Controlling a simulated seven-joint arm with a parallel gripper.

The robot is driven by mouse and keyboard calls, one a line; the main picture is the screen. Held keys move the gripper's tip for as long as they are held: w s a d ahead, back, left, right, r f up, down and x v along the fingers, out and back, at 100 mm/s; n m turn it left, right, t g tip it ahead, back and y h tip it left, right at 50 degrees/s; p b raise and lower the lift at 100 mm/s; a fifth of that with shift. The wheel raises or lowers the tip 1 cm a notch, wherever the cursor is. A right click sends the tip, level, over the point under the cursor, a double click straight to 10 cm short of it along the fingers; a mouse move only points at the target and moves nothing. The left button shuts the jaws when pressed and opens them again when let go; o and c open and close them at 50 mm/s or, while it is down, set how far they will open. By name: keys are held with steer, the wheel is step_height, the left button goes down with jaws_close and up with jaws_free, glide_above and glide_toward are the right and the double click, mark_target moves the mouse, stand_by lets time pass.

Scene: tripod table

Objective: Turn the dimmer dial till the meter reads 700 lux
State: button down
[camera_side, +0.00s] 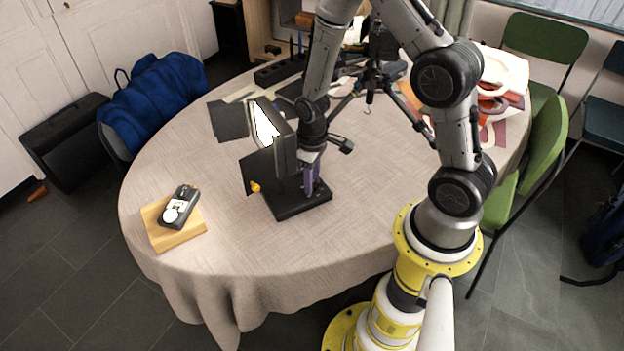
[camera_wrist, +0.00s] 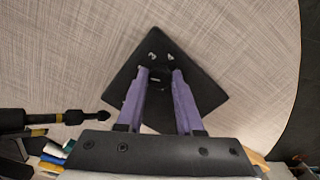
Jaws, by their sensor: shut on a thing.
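The lamp (camera_side: 282,150) stands near the front of the table on a black base (camera_side: 300,205). Its panel glows white, with dark flaps around it. My gripper (camera_side: 311,182) has purple fingers and is low behind the lamp, above the base. In the wrist view, my gripper (camera_wrist: 159,72) is shut on a small dark part, which I take for the dimmer dial (camera_wrist: 158,78), over the black diamond-shaped base (camera_wrist: 205,92). The dial's markings cannot be read. The light meter (camera_side: 179,207), dark with a white round sensor, lies on a wooden block (camera_side: 160,236). Its reading is too small to read.
A black tripod (camera_side: 372,75) stands at the back of the table. Papers and orange items (camera_side: 492,105) lie at the right. The cloth between meter and lamp is clear. Chairs stand around the table.

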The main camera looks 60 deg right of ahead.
steer(key=shift+n, duration=1.6)
steer(key=c, duration=0.5)
jaws_free()
steer(key=shift+c, duration=0.2)
steer(key=shift+r, duration=0.15)
step_height(320, 180, up, 14)
steer(key=shift+f, duration=0.2)
